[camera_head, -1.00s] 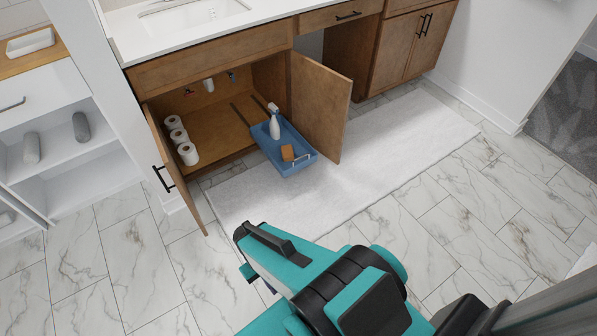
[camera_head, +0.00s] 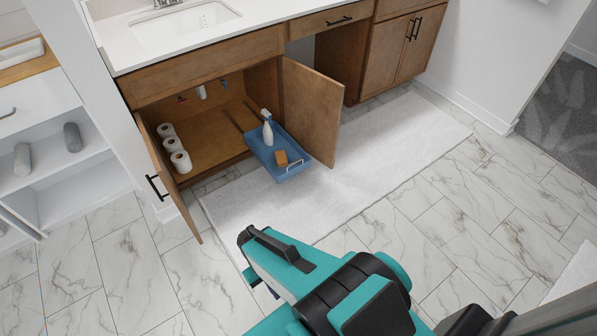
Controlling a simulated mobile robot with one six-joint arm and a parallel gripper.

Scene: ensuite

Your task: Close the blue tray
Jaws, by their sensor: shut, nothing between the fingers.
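The blue tray (camera_head: 262,153) is a shallow pull-out tray in the wooden vanity cabinet (camera_head: 200,68). It is slid out past the cabinet front, over the white rug. A thin light handle (camera_head: 294,166) is at its front edge. A white spray bottle (camera_head: 268,133) stands in it, and an orange-brown block (camera_head: 281,157) lies near its front. My teal and black arm reaches up from the bottom of the view, ending short of the tray with floor and rug between. The fingers of my gripper do not show.
The right cabinet door (camera_head: 312,110) stands open close beside the tray. The left door (camera_head: 168,182) is open too, with several toilet rolls (camera_head: 173,145) inside the cabinet. A white shelf unit (camera_head: 60,165) is at left. The white rug (camera_head: 375,150) and marble floor are clear.

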